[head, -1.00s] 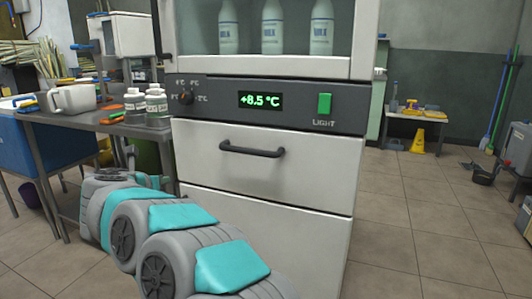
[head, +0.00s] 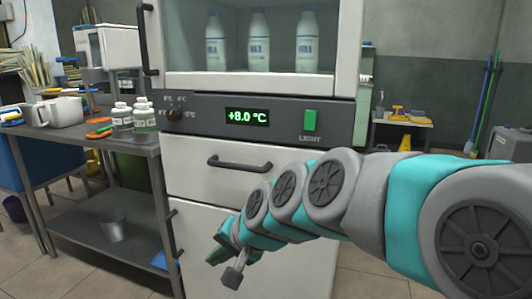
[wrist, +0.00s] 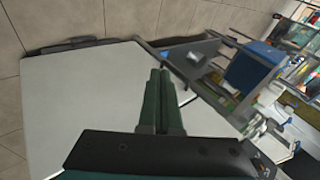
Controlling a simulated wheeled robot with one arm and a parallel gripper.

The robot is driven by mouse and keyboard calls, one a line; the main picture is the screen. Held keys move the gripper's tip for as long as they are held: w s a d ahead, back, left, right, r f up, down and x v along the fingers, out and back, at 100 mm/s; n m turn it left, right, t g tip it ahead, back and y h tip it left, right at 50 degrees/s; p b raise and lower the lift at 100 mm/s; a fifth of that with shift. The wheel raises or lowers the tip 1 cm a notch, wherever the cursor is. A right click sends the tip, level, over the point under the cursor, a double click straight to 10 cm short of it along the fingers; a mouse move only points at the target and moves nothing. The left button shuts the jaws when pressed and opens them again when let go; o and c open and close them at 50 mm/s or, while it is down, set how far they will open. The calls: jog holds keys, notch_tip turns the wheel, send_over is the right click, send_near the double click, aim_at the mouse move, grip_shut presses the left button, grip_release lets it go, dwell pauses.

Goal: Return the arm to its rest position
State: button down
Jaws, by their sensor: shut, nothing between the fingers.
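My arm, grey and teal, reaches in from the right edge of the head view, across the front of the white fridge (head: 250,185). My gripper (head: 233,276) is at the arm's far end, low in front of the fridge's lower panels and below the drawer handle. In the wrist view my gripper (wrist: 161,75) shows two dark green fingers closed together with nothing between them. A pale flat panel fills much of the wrist view behind the fingers.
The fridge has a dial (head: 174,114), a display (head: 247,116) reading +8.0 °C and a green light switch (head: 310,120). Milk bottles (head: 258,40) stand behind its glass. A metal table (head: 100,135) with a jug and jars stands left. Floor shows at right.

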jog(key=s+d+f+n+g+h, duration=0.1)
jog(key=s+d+f+g+h, duration=0.2)
jog(key=s+d, duration=0.9)
jog(key=s+d+f+n+g+h, duration=0.2)
jog(key=s+d+f, duration=0.6)
jog(key=s+d, duration=0.5)
jog(key=shift+f+g+h+p, duration=0.3)
jog(key=shift+g+h+p, duration=0.1)
jog(key=shift+g+h, duration=0.5)
jog(key=shift+a, duration=0.1)
